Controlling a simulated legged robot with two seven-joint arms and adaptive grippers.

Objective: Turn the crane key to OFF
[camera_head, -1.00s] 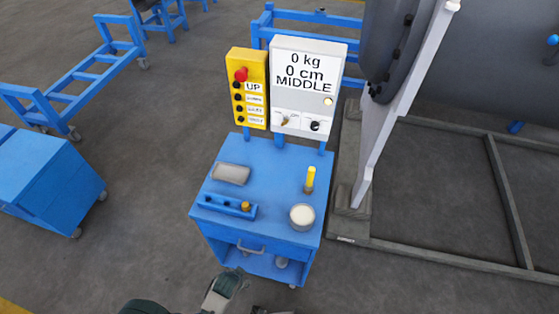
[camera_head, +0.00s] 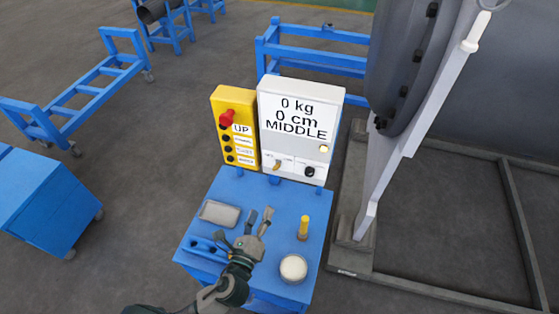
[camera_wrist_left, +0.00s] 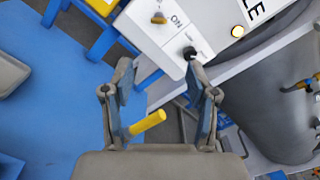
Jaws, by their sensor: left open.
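The crane key (camera_head: 277,164) is a small brass-coloured switch low on the left of the white display box (camera_head: 300,115). In the left wrist view the crane key (camera_wrist_left: 158,18) is at the top, beside the printed word ON. A black knob (camera_head: 310,171) sits to its right and also shows in the wrist view (camera_wrist_left: 189,53). My left gripper (camera_head: 259,217) is open and empty over the blue cart, in front of and below the box, apart from the key. My right gripper is not in view.
A yellow button box (camera_head: 235,128) stands left of the display. The blue cart (camera_head: 228,186) carries a grey block (camera_head: 219,213), a yellow-handled tool (camera_head: 303,228) and a round white-topped container (camera_head: 293,268). A white support (camera_head: 405,140) and large grey shell rise at right.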

